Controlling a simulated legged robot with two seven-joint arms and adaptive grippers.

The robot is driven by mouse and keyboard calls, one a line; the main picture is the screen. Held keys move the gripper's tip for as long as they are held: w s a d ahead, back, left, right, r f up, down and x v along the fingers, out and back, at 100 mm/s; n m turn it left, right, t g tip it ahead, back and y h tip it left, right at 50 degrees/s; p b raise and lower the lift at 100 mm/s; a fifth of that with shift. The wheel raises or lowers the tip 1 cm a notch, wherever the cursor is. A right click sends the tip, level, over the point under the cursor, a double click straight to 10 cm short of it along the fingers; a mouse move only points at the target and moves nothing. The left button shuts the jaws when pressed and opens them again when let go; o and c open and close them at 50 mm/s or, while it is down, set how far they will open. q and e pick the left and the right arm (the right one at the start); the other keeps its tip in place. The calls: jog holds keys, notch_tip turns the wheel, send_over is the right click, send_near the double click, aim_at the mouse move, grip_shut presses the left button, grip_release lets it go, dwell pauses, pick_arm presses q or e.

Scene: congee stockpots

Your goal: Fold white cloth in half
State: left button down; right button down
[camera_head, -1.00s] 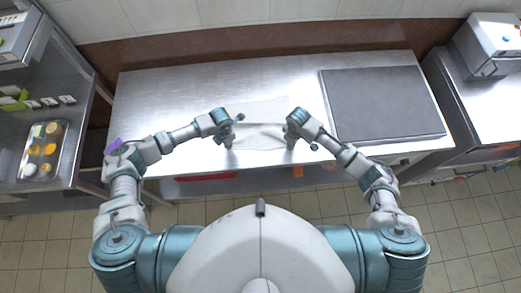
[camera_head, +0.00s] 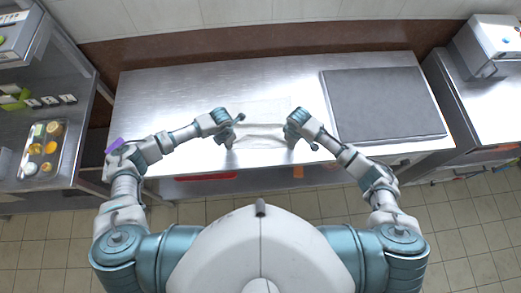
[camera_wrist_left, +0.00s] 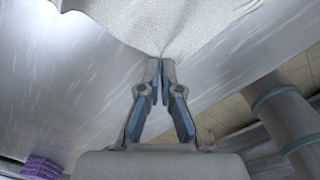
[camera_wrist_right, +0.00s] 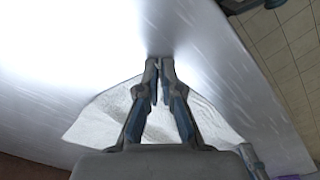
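The white cloth (camera_head: 262,111) lies on the steel table between my two grippers, with a raised ridge or crease running across it from one gripper to the other. It also shows in the left wrist view (camera_wrist_left: 150,22) and the right wrist view (camera_wrist_right: 95,122). My left gripper (camera_wrist_left: 160,62) is shut on a gathered bit of the cloth's edge. My right gripper (camera_wrist_right: 160,64) has its fingers closed at the tips, where the cloth narrows to meet them. Glare hides the exact pinch there. In the head view both grippers are at the cloth's near part, left (camera_head: 229,142) and right (camera_head: 291,140).
The steel table (camera_head: 160,100) is clear left of the cloth. A dark grey flat slab (camera_head: 382,103) covers its right side. A shelf with a food tray (camera_head: 42,150) stands at the left, and another counter with a white box (camera_head: 490,42) at the right.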

pick_arm(q)
jog(key=shift+s+a+f, duration=0.1)
jog(key=shift+a+f, duration=0.1)
jog(key=shift+a, duration=0.15)
pick_arm(e)
jog(key=shift+s+a+f, duration=0.2)
jog(key=shift+f, duration=0.1)
pick_arm(q)
jog(key=shift+d, duration=0.15)
pick_arm(e)
jog(key=shift+d, duration=0.15)
pick_arm(q)
jog(key=shift+d+r, duration=0.1)
pick_arm(e)
jog(key=shift+d, duration=0.1)
